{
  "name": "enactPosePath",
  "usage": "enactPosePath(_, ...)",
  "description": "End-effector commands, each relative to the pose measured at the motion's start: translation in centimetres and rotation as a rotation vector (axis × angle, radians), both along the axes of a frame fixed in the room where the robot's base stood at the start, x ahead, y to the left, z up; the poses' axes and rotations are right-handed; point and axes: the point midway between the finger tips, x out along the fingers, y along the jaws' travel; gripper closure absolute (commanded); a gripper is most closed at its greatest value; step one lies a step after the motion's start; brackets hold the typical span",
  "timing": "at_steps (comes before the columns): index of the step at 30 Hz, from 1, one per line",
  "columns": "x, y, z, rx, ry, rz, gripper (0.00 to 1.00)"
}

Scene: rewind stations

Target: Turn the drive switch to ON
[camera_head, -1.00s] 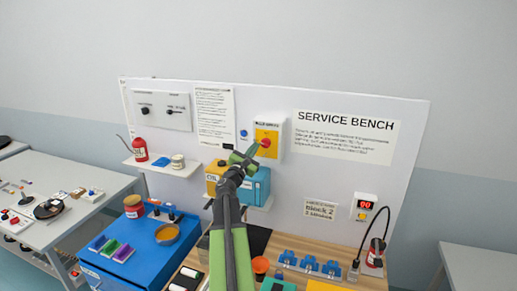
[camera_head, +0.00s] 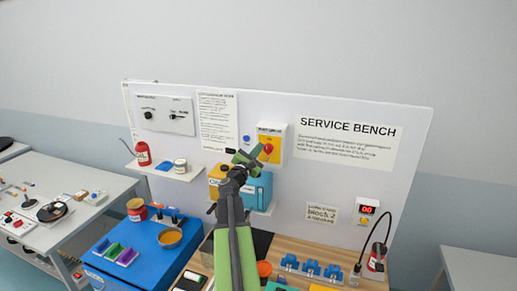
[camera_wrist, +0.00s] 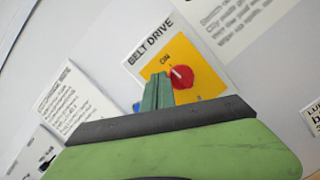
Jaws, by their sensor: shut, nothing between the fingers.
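The drive switch is a red rotary knob (camera_wrist: 181,77) with a white pointer line on a yellow plate (camera_wrist: 192,52), in a white box labelled BELT DRIVE. An ON mark stands above the knob, a little to the left in the wrist view. The knob also shows in the head view (camera_head: 268,149), on the upright panel. My gripper (camera_wrist: 157,91) is shut and empty, its fingertips close to the knob's left side in the wrist view. I cannot tell whether they touch it. The gripper shows in the head view (camera_head: 257,155), hiding the lower left of the plate.
A blue button (camera_head: 246,139) sits left of the switch box. Below are a shelf (camera_head: 165,171) with a red oil can (camera_head: 143,154), and yellow and blue containers (camera_head: 258,190). The bench top (camera_head: 335,276) holds blue clamps. The panel right of the switch carries a SERVICE BENCH sign (camera_head: 346,142).

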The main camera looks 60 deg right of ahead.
Motion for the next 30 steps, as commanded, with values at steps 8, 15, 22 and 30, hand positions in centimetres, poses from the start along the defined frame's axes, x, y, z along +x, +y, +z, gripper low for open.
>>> enactPosePath(8, -0.1, 0.0, 0.2, 0.000, 0.000, 0.001, 1.00)
enactPosePath(15, 0.0, 0.0, 0.3, 0.001, 0.001, 0.003, 1.00)
enactPosePath(22, 0.0, 0.1, 0.2, 0.001, 0.001, 0.003, 1.00)
enactPosePath(30, 1.6, 0.3, 0.0, 0.000, 0.001, 0.007, 1.00)
